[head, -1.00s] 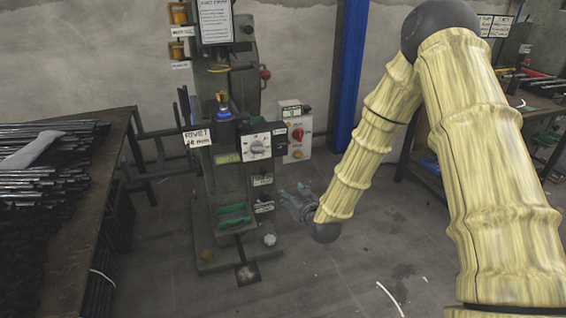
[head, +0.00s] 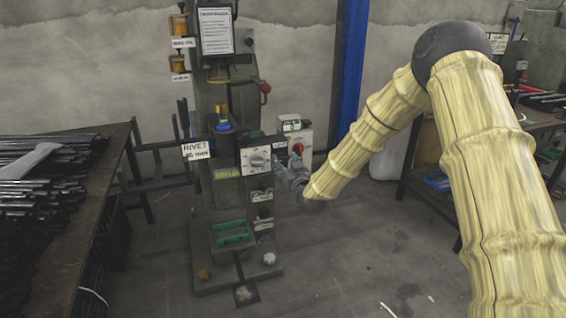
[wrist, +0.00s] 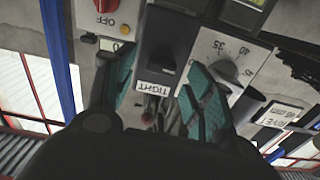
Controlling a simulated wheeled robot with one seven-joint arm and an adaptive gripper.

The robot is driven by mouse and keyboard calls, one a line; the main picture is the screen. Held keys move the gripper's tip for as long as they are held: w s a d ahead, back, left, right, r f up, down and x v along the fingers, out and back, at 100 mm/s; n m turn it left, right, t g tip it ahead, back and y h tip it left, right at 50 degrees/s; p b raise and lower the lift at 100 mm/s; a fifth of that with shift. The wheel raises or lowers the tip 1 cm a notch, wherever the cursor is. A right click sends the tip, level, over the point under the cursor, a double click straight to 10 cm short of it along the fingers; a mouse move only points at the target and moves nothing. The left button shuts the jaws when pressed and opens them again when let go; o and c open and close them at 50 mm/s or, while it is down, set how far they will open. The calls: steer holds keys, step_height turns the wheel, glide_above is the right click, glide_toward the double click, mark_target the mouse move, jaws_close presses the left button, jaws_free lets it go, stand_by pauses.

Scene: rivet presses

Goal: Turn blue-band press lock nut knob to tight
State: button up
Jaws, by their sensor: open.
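The press (head: 222,185) with a blue band (head: 224,127) stands in the middle of the head view, with a white dial plate (head: 257,160) on its front. In the wrist view, a dark knob (wrist: 160,52) sits on a face beside a TIGHT label (wrist: 157,86), which appears upside down. My gripper (head: 288,177) is at the right side of the press, just below the dial plate. In the wrist view my gripper (wrist: 160,72) is open, its teal pads on either side of the knob and label. Contact with the knob cannot be told.
A control box with a red switch (head: 297,149) stands just right of the press. A table of metal rods (head: 40,185) is at left. The floor in front is mostly clear.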

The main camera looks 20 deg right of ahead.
steer(key=shift+w, duration=1.05)
steer(key=shift+c, duration=0.4)
steer(key=c, duration=0.9)
steer(key=shift+c, duration=0.2)
